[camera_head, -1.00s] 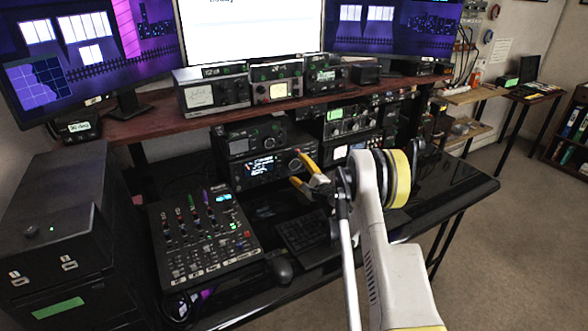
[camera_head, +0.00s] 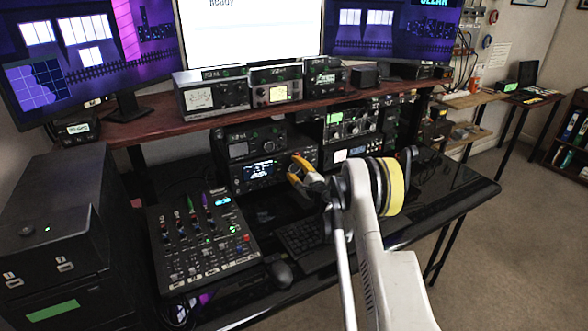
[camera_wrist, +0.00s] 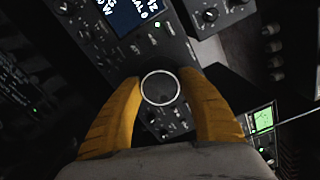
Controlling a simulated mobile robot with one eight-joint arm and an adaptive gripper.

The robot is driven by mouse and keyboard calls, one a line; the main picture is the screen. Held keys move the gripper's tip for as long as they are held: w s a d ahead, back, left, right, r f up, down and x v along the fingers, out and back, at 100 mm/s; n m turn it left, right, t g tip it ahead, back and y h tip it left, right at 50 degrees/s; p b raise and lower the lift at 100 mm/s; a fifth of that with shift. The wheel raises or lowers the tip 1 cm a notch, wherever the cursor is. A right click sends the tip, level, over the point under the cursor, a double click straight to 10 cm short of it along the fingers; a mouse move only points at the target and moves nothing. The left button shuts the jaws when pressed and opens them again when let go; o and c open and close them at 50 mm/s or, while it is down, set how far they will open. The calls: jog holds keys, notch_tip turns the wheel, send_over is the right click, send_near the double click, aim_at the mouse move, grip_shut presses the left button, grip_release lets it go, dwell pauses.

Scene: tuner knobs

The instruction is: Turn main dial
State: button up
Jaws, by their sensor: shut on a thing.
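The main dial (camera_wrist: 159,88) is a round dark knob with a light rim on the front of a black radio (camera_wrist: 118,44). In the wrist view it sits between the two yellow fingers of my gripper (camera_wrist: 160,80), one on each side. My gripper is shut on it. In the head view my gripper (camera_head: 293,168) is at the right part of the radio (camera_head: 240,179) with the lit blue-white display. The fingers hide most of the dial there.
Smaller knobs (camera_wrist: 165,128) lie close around the dial. More radios stand above (camera_head: 258,138) and to the right (camera_head: 349,122), under a wooden shelf (camera_head: 150,122). A mixer (camera_head: 203,238), keyboard (camera_head: 297,240) and mouse (camera_head: 281,272) lie on the black desk below.

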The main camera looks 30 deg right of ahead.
jog(key=o, duration=1.2)
jog(key=s, duration=1.2)
jog(key=shift+d, duration=0.25)
